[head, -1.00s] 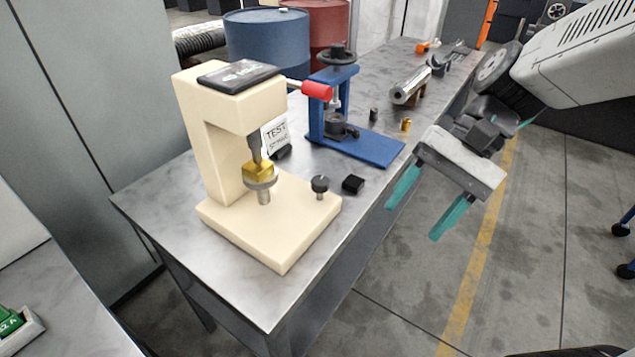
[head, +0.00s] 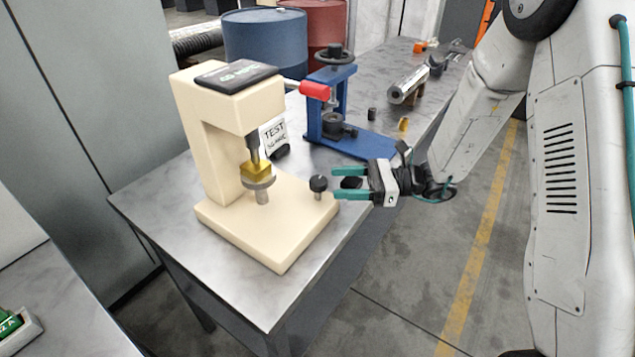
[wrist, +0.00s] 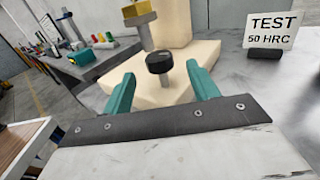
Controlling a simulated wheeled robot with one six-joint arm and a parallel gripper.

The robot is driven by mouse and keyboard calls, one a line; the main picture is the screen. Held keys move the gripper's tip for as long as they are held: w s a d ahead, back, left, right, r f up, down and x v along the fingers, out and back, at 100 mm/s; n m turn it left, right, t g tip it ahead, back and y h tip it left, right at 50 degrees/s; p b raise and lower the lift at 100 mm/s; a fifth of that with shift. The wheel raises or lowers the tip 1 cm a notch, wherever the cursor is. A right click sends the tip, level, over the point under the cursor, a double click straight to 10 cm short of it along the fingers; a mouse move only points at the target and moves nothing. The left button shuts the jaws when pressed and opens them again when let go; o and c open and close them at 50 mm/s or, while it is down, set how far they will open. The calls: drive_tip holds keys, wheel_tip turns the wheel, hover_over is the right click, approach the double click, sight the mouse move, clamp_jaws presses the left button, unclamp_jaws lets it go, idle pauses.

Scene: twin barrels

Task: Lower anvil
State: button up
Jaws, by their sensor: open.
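A cream hardness tester (head: 225,115) stands on the metal bench. Its grey round anvil (head: 258,182) sits on a post above the base, with a brass block (head: 257,168) on top, directly under the indenter. The anvil (wrist: 140,18) also shows at the top of the wrist view. A black knob (head: 318,183) on a short metal stem stands on the base's right part. My gripper (head: 336,183) is open and empty, its teal fingers pointing left, just right of the knob. In the wrist view the knob (wrist: 159,62) appears centred between the fingertips (wrist: 161,70).
A blue press (head: 345,115) with a red handle stands behind the tester. A "TEST 50 HRC" card (wrist: 270,30) stands in a black holder beside the tester. A metal cylinder (head: 410,85) lies farther back.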

sight(318, 180)
drive_tip(key=a, duration=0.6)
drive_tip(key=shift+a, duration=0.1)
drive_tip(key=c, duration=1)
